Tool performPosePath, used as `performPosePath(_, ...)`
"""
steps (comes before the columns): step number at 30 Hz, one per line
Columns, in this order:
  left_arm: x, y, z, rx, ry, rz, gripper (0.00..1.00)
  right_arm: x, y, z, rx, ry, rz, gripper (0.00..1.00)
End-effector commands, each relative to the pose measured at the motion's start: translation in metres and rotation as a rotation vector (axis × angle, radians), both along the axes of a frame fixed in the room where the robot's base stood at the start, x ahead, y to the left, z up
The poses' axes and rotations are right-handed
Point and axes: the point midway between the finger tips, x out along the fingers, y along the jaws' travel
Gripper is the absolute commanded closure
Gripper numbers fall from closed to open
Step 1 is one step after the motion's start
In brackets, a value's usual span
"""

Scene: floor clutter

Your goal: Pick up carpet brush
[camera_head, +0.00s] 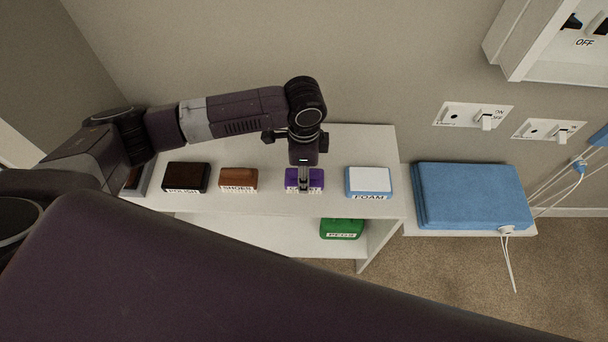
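A purple brush-like block (291,177) sits on the top of the white shelf (340,140), between a brown item and a foam block. Its white label is partly hidden by my gripper, so I cannot read whether it says carpet. My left gripper (304,184) comes in from the left and points down right over the middle of the purple block. The fingers overlap the block in this view. I cannot tell whether they touch it or are open or shut. My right gripper is not in view.
On the shelf top are a dark brown block (186,177), a brown block labelled SHOES (238,178) and a blue-and-white FOAM block (368,181). A green box (342,228) is on the lower shelf. Folded blue cloth (470,193) and wall switches (474,116) are at right.

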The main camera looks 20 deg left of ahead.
Motion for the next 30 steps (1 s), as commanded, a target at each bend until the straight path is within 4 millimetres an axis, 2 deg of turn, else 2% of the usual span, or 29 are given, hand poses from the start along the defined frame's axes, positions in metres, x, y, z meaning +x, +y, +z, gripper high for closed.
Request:
performPosePath(5,0.001,0.000,0.023,0.000,-0.003,0.000,0.86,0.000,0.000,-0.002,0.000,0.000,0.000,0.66)
performPosePath(8,0.002,0.000,0.046,-0.002,-0.006,-0.001,0.86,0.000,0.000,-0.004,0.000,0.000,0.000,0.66)
performPosePath(15,0.002,0.000,0.117,-0.001,-0.007,-0.001,0.86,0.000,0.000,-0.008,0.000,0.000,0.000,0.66)
performPosePath(21,0.001,0.000,0.164,0.000,-0.003,-0.001,0.86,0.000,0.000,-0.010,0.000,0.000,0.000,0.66)
performPosePath(25,0.001,0.000,0.182,-0.001,-0.001,0.000,0.86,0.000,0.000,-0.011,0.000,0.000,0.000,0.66)
performPosePath(30,0.000,0.000,0.193,0.001,0.000,0.001,0.86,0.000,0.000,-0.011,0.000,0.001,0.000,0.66)
